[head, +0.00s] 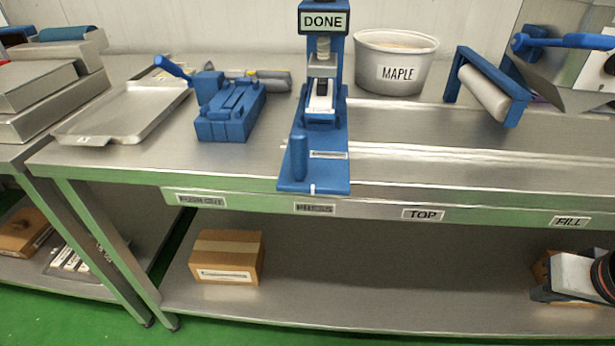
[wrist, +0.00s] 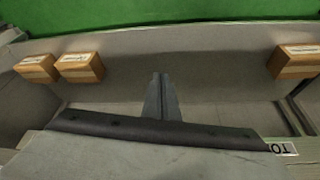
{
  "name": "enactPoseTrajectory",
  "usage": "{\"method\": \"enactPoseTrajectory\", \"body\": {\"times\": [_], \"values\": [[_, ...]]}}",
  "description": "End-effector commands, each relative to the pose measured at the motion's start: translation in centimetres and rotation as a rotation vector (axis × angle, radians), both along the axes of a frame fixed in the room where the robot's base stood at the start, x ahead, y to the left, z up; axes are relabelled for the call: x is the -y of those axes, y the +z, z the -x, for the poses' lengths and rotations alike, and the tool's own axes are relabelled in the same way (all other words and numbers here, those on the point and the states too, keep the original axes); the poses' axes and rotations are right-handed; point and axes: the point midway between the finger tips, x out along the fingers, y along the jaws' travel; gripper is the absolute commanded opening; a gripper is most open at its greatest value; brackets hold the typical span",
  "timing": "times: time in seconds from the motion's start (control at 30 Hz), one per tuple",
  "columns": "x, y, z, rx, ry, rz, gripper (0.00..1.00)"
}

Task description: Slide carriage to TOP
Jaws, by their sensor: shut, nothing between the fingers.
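The blue carriage (head: 325,178) sits on the table rails under the press, its front edge and white mark above the PRESS label (head: 314,208). A short blue upright handle (head: 299,157) stands on its front left. The TOP label (head: 423,214) is on the table's front edge, to the right of the carriage. It also shows partly and upside down in the wrist view (wrist: 282,148). My gripper (wrist: 160,76) is shut and empty in the wrist view, pointing over the lower shelf area. It is apart from the carriage, which the wrist view does not show.
The blue press (head: 322,22) reads DONE. A MAPLE tub (head: 397,62) and a blue-framed roller (head: 487,88) stand to its right. A blue fixture (head: 228,110) and metal tray (head: 125,110) are left. The rails right of the carriage look clear. Cardboard box (head: 227,257) below.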

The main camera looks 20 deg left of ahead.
Motion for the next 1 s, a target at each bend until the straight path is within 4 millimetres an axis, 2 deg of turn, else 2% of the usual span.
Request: {"method": "enactPoseTrajectory", "body": {"times": [0.37,0.4,0.5,0.57,0.77,1.0], "values": [[0.0,0.0,0.0,0.000,0.000,0.000,0.00],[0.0,0.0,0.0,0.000,0.000,0.000,0.02],[-0.1,0.2,-0.1,-0.001,0.004,-0.001,0.26],[-0.4,0.6,-0.4,-0.002,0.010,-0.001,0.39],[-2.5,3.8,-2.1,-0.014,0.060,-0.003,0.39],[-6.5,8.6,-4.2,-0.031,0.128,-0.001,0.39]]}}
